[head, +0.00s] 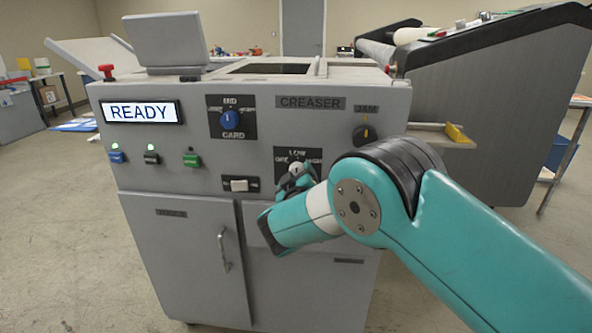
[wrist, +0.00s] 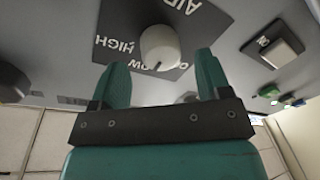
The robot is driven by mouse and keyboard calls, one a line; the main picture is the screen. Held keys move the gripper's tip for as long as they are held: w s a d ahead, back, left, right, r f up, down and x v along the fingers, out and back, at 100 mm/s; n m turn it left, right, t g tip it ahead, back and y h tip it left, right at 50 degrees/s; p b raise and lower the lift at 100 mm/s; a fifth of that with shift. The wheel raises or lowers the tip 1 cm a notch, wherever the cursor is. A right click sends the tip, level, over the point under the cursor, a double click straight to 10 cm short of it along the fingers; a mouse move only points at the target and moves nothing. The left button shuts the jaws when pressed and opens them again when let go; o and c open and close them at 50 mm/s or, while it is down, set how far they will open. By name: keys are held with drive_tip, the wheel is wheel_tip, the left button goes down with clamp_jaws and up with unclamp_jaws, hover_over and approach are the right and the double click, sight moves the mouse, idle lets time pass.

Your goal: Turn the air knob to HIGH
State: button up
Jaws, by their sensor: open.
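The air knob is a pale round knob (wrist: 159,46) on a dark label plate (wrist: 190,22) in the wrist view, which shows the panel upside down. HIGH is printed left of it, LOW below it, and part of OFF at the right. A small dark mark on the knob points towards LOW. In the head view the knob (head: 296,168) is partly hidden by my gripper (head: 295,182). My gripper (wrist: 162,62) is open, its two teal fingers on either side of the knob's near edge. I see no finger touching it.
The grey creaser's panel carries a READY display (head: 141,111), a blue card knob (head: 230,119), a black jam knob (head: 365,134), a white rocker switch (head: 240,185) and several small buttons. A door handle (head: 223,250) sticks out below. Open floor lies at the left.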

drive_tip(key=shift+w+a, duration=0.1)
drive_tip(key=shift+w, duration=1.15)
drive_tip(key=shift+c, duration=0.5)
drive_tip(key=c, duration=0.8)
drive_tip(key=shift+f, duration=0.1)
drive_tip(key=shift+f+m+b, duration=0.1)
drive_tip(key=shift+m+b, duration=0.2)
drive_tip(key=shift+b, duration=0.45)
drive_tip(key=m+b, duration=0.6)
drive_tip(key=b, duration=0.5)
drive_tip(key=m+t+h+b, duration=0.1)
drive_tip(key=m+b, duration=0.4)
drive_tip(key=b, duration=0.6)
drive_tip(key=shift+m, duration=0.4)
drive_tip(key=shift+b, duration=0.4)
